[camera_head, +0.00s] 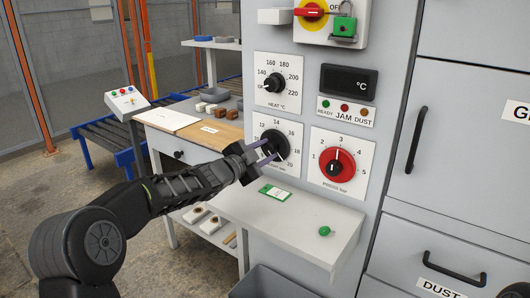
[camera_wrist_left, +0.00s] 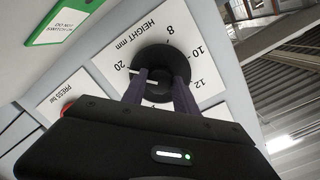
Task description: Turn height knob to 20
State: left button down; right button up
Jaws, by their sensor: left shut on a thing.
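The height knob (camera_head: 273,139) is a black round dial on a white scale plate on the grey machine front. It also shows in the left wrist view (camera_wrist_left: 164,60), where its white pointer line points at about the 20 mark (camera_wrist_left: 119,66). My left gripper (camera_head: 271,151) reaches in from the left and is shut on the knob. In the left wrist view its two fingers (camera_wrist_left: 160,88) sit on either side of the knob's grip. The fingers hide part of the dial and some of the numbers. My right gripper is not in view.
The red pressure knob (camera_head: 337,168) is right of the height plate, the heat knob (camera_head: 275,83) above it. A wooden-topped bench (camera_head: 225,133) stands left.

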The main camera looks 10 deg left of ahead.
pick_arm(q)
jog(key=c, duration=0.9)
grip_release()
jog(key=shift+c, duration=0.2)
jog(key=shift+s, duration=0.1)
jog(key=v, duration=0.7)
jog(key=shift+s, duration=0.25)
jog(key=shift+a, duration=0.15)
